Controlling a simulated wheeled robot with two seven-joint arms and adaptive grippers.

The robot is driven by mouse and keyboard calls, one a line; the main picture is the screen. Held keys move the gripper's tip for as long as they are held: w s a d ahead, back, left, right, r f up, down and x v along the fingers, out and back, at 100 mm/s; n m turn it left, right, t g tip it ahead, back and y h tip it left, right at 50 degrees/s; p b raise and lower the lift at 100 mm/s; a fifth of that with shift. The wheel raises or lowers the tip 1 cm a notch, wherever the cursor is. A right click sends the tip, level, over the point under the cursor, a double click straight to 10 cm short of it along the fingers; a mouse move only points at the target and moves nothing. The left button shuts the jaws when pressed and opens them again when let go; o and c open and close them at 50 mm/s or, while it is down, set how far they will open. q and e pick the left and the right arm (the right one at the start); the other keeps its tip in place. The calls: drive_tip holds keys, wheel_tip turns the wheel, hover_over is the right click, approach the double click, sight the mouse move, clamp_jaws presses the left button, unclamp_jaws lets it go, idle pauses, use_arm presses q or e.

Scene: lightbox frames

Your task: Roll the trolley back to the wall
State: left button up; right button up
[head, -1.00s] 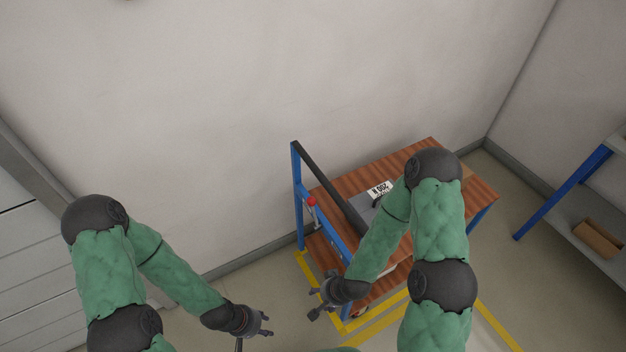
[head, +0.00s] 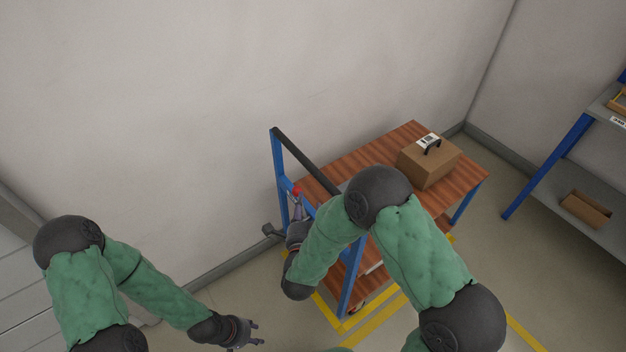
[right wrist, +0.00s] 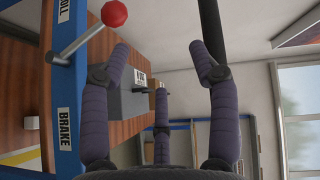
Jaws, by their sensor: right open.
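The trolley has a wooden top deck (head: 366,162), a lower deck, a blue end frame (head: 279,172) and a black push bar (head: 305,160). It stands close to the wall. A lever with a red knob (right wrist: 114,13) is on the end frame; its knob end leans toward the ROLL label (right wrist: 68,14), away from the BRAKE label (right wrist: 65,130). My right gripper (head: 297,205) is at the frame by this lever. In the right wrist view its fingers (right wrist: 160,72) are spread and empty, the knob just outside them. My left gripper (head: 250,334) is low, apart from the trolley, its fingers seemingly apart.
A brown box (head: 425,168) with a label and black handle sits on the top deck. Yellow tape (head: 380,320) marks the floor. A shelf (head: 556,188) stands at the right.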

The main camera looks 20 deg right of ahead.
sight(314, 172)
wheel_tip(314, 172, up, 4)
drive_tip(key=s+m+t+h+b, duration=0.1)
drive_tip(key=m+t+h, duration=0.1)
drive_tip(key=m+h, duration=0.1)
drive_tip(key=x, duration=0.3)
drive_tip(key=b+x, duration=0.1)
drive_tip(key=x, duration=0.2)
drive_tip(key=b+x, duration=0.1)
drive_tip(key=x, duration=0.3)
drive_tip(key=shift+d+f, duration=0.15)
drive_tip(key=shift+d, duration=0.2)
use_arm(q)
wheel_tip(314, 172, down, 4)
drive_tip(key=shift+f, duration=0.1)
use_arm(e)
clamp_jaws()
